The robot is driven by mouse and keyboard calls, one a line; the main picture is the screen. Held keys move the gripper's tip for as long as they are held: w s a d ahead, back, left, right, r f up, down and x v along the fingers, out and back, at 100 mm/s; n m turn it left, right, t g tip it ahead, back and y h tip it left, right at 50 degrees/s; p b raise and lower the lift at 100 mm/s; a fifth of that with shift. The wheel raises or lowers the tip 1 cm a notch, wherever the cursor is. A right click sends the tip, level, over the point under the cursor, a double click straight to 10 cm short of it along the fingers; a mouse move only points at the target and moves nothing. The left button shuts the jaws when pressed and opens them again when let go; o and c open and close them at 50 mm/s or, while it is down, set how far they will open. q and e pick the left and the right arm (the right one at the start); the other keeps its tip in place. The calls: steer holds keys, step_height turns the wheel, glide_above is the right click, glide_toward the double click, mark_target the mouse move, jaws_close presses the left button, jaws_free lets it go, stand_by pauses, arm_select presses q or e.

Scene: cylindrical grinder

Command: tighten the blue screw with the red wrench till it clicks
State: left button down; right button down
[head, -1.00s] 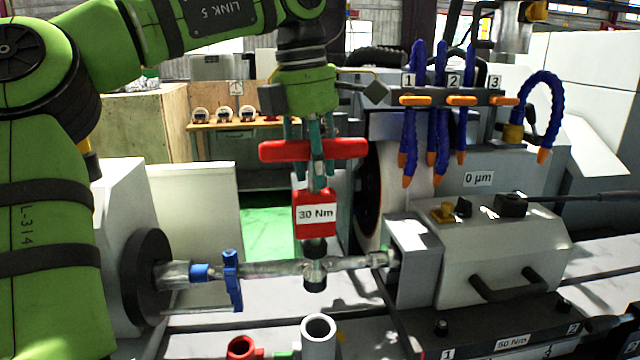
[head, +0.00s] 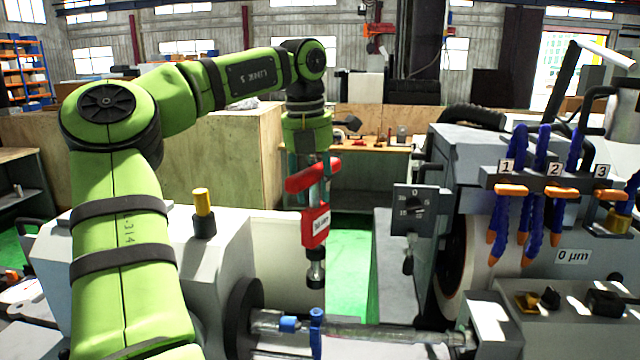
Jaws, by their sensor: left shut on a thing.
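My left gripper (head: 312,168) points down and is shut on the red wrench (head: 316,228) by its red crossbar. The wrench hangs roughly upright, its label blurred and its dark socket end (head: 316,275) lowest. In the picture, the socket is above the blue clamp piece (head: 316,335) on the horizontal metal shaft (head: 385,334), with a gap between them. A smaller blue part (head: 289,324) sits just left of the clamp. I cannot tell which blue part is the screw. My right gripper is not in view.
A dark round chuck (head: 245,310) holds the shaft's left end. The grinding wheel housing (head: 455,250) and blue coolant hoses (head: 535,190) stand to the right. A switch box (head: 418,208) is right of the wrench. Green floor (head: 350,262) shows behind.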

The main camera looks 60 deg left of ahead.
mark_target(313, 211)
arm_select(q)
steer(key=shift+r, duration=0.1)
step_height(313, 211, down, 6)
steer(key=b, duration=0.4)
steer(key=shift+r, duration=0.25)
steer(key=shift+f+b, duration=0.4)
steer(key=shift+f, duration=0.2)
steer(key=shift+f+b, duration=0.8)
steer(key=shift+f, duration=0.25)
steer(key=shift+d+f, duration=0.1)
steer(key=shift+f, duration=0.25)
stand_by(1.0)
